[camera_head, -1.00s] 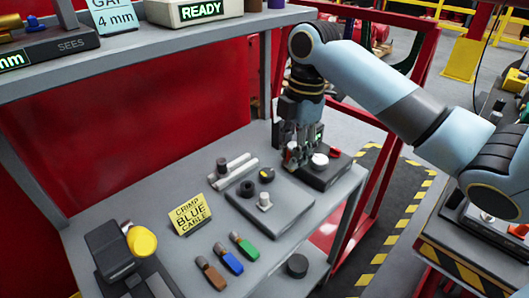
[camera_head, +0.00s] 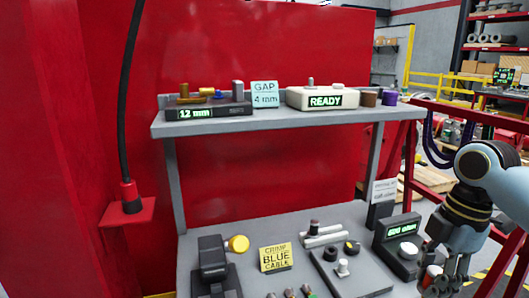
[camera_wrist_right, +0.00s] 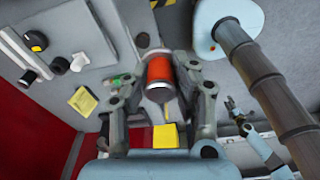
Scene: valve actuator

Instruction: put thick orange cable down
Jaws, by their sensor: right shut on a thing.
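My right gripper (camera_head: 440,284) is at the lower right in the head view, to the right of a black device with a white knob. A bit of red and white shows between the fingers in the head view. The cable's far end is partly hidden. A small arm with a gripper (camera_wrist_right: 236,110), seemingly my left, shows at the right in the wrist view; its jaws are too small to judge.
The grey bench (camera_head: 215,240) holds the black device (camera_head: 398,243), a yellow "CRIMP BLUE CABLE" sign (camera_head: 275,258), a dark plate with small parts (camera_head: 352,278) and a yellow-knobbed tool (camera_head: 212,262). Short cable ends show at the bottom edge. A shelf (camera_head: 280,115) stands above. A red frame (camera_head: 409,165) is at right.

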